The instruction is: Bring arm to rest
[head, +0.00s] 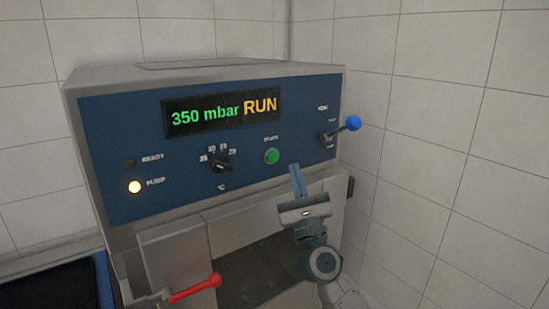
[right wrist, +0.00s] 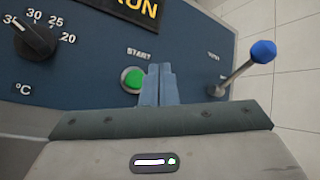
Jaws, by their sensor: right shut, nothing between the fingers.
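My right gripper (head: 295,172) is in front of the oven's blue control panel (head: 130,115), just below and right of the green start button (head: 271,156). Its fingers are shut with nothing between them. In the right wrist view the closed fingers (right wrist: 158,72) point at the panel, and the green button (right wrist: 133,80) shows just left of them. I cannot tell whether the fingers touch the panel. My left gripper is not in view.
The display (head: 222,112) reads "350 mbar RUN". A black dial (head: 221,164) and a lit pump lamp (head: 134,187) are left of the button. A blue-knobbed vent lever (head: 352,122) sticks out at right. A red handle (head: 195,289) is below. Tiled walls (head: 450,130) stand behind and right.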

